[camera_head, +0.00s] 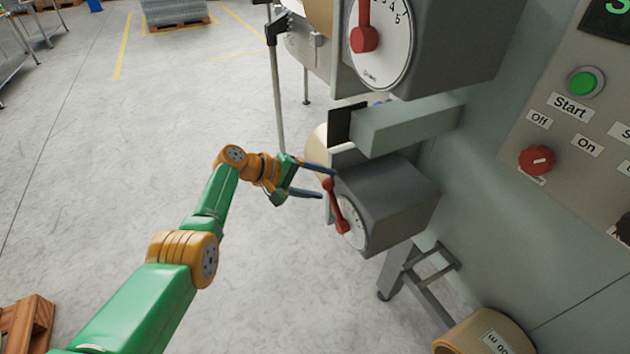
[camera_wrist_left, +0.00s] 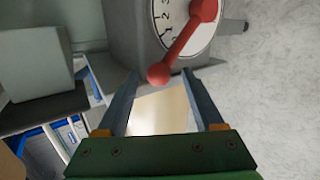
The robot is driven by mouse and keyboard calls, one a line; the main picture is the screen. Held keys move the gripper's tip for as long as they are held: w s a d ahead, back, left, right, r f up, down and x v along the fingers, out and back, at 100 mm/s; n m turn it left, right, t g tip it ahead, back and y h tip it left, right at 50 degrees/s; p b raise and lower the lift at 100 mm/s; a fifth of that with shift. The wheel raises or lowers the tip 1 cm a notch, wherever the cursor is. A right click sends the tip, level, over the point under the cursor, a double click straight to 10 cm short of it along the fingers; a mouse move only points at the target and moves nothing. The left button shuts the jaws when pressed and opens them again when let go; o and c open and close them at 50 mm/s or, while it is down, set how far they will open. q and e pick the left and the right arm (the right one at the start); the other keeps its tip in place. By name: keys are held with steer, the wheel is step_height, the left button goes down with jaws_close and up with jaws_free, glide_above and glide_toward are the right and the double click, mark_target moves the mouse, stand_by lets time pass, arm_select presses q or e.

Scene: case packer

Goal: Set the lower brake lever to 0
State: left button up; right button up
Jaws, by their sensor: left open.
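The lower brake lever (camera_head: 336,206) is red, with a ball at its outer end, on a white numbered dial (camera_head: 356,228) on the front of the lower grey box (camera_head: 395,208). In the left wrist view the red lever (camera_wrist_left: 184,43) slants across the dial (camera_wrist_left: 208,40), its outer ball between and just beyond the fingertips. My left gripper (camera_head: 312,181) is open, its fingers pointing at the lever's upper end. Contact with the ball cannot be told. The number the lever points at is not readable. My right gripper is not in view.
An upper grey box with another red lever (camera_head: 364,32) and dial stands above. A grey-green bar (camera_head: 405,125) juts out between the two boxes. A control panel with a green Start button (camera_head: 585,82) and red knob (camera_head: 537,160) is at right.

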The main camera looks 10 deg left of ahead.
arm_select(q)
steer(key=p+v, duration=0.1)
steer(key=v, duration=0.1)
steer(key=shift+a+r+p, duration=0.15)
steer(key=shift+r+p, duration=0.15)
steer(key=shift+p, duration=0.05)
steer(key=v, duration=0.4)
steer(key=shift+s+a+f, duration=0.15)
